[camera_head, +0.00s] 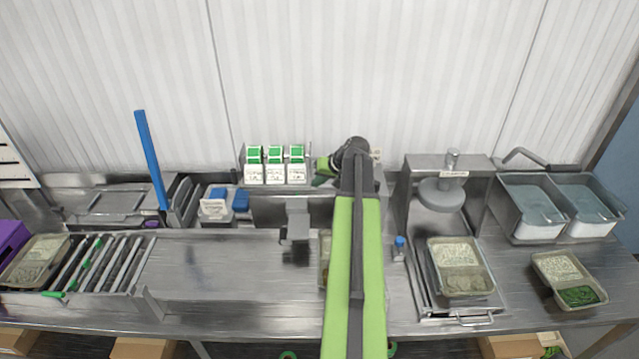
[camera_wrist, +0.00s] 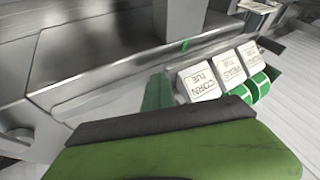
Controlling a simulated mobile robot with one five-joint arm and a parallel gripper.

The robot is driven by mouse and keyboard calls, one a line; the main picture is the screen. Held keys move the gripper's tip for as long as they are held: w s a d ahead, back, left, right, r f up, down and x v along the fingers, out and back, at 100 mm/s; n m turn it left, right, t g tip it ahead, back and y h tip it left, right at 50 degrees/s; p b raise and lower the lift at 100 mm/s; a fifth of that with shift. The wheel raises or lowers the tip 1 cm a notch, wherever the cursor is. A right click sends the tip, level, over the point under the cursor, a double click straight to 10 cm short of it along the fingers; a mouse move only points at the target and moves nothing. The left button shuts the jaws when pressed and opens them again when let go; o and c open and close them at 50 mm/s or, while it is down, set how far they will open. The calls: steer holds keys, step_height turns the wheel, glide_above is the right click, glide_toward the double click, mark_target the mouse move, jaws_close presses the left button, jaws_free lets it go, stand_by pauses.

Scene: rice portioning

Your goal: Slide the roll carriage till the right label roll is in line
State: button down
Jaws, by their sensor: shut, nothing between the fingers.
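Three label rolls stand side by side on the roll carriage at the back of the bench, with green tops and white printed labels in front. The right label roll (camera_head: 296,165) is the one nearest my gripper (camera_head: 325,168), with the middle roll (camera_head: 275,165) and left roll (camera_head: 254,165) beyond it. My gripper is shut and empty just right of the rolls, with a small gap showing. In the wrist view the closest label (camera_wrist: 199,82) seems to read CORN TUE. A dark green piece (camera_wrist: 157,93) stands beside it; I cannot tell what it is. The carriage's lower part is mostly hidden.
A grey printer-like block (camera_head: 297,222) stands in front of the rolls. A press (camera_head: 442,190) with a tray (camera_head: 461,268) is to the right, and a small blue-capped bottle (camera_head: 399,248) stands between. A blue upright bar (camera_head: 150,160) rises at left. The bench at centre left is clear.

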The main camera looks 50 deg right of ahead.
steer(key=shift+w+a, duration=0.2)
steer(key=shift+a, duration=0.1)
steer(key=shift+s+d, duration=0.15)
steer(key=shift+d, duration=0.05)
steer(key=shift+s+d, duration=0.85)
steer(key=shift+d, duration=0.05)
steer(key=s+d+p+v, duration=0.1)
steer(key=p+v, duration=0.7)
steer(key=v, duration=0.3)
steer(key=shift+f, duration=0.4)
steer(key=shift+w, duration=0.1)
steer(key=shift+d, duration=0.1)
